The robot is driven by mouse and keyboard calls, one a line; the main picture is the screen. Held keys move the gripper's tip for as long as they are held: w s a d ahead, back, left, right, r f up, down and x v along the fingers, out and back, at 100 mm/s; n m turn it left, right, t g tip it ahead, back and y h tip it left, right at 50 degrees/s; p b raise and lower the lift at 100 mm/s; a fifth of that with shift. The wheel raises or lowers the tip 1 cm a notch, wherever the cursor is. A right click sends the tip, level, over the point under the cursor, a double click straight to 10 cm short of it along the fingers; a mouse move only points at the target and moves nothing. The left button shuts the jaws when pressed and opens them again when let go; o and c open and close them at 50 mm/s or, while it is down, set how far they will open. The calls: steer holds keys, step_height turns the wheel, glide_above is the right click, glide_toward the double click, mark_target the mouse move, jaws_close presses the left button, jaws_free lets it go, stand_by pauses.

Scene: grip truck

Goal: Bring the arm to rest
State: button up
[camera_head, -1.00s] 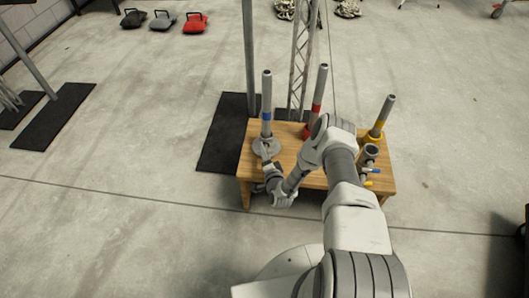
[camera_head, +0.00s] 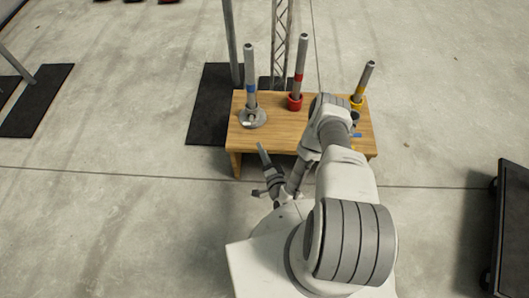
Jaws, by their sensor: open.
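My gripper (camera_head: 263,150) is at the end of my folded arm, in front of the wooden table (camera_head: 272,132) and apart from it. It points up toward the table's front edge and is open, with nothing seen between its fingers. On the table stand a grey pole with a blue band (camera_head: 250,72) in a round grey base, a pole with a red band (camera_head: 299,75) in a red collar, and a tilted pole with a yellow band (camera_head: 363,82). My arm partly hides the table's right side.
Black mats lie under the table's left side (camera_head: 205,115) and at the far left (camera_head: 38,100). A lattice truss (camera_head: 281,45) and an upright post (camera_head: 231,40) stand behind the table. A dark cart (camera_head: 512,225) is at the right edge.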

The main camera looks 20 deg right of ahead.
steer(key=shift+s+r, duration=0.1)
steer(key=shift+s, duration=0.6)
